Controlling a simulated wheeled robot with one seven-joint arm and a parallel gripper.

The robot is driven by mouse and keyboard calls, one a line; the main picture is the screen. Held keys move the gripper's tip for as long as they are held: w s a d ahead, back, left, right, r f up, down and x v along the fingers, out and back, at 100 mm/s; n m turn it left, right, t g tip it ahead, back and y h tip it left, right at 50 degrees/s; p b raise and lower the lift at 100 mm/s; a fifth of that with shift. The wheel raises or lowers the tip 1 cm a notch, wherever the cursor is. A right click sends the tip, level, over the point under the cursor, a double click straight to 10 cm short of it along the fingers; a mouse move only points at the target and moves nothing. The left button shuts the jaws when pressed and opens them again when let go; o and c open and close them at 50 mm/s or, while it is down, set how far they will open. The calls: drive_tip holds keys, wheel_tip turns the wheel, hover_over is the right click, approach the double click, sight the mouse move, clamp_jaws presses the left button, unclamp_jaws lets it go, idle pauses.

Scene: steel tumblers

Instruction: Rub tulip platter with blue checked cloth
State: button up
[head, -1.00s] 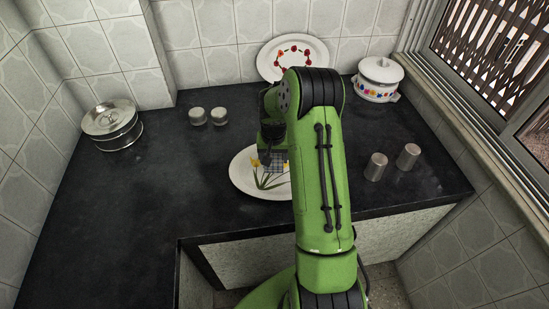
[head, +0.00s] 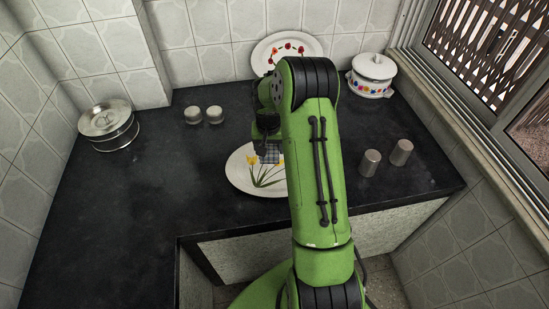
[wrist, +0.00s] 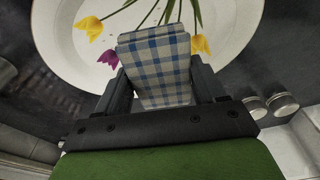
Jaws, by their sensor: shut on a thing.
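The tulip platter (head: 243,178) is a white oval dish with yellow tulips and green stems, lying on the dark counter; my arm hides its right side. It fills the top of the wrist view (wrist: 60,45), where a purple tulip also shows. The blue checked cloth (wrist: 157,68) is a folded white and blue piece. My gripper (wrist: 158,90) is shut on the cloth and holds it over the platter. In the head view the cloth (head: 269,156) shows small at the platter's far part. Whether it touches the platter I cannot tell.
A plate with red flowers (head: 266,50) leans on the back wall. A white lidded pot (head: 371,75) stands back right, and two steel tumblers (head: 370,163) stand right. Two small steel containers (head: 204,115) and a round steel tin (head: 108,125) stand left. The left counter is clear.

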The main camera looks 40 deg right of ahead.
drive_tip(key=b, duration=0.3)
drive_tip(key=shift+f, duration=0.4)
drive_tip(key=shift+b, duration=0.45)
drive_tip(key=shift+r, duration=0.1)
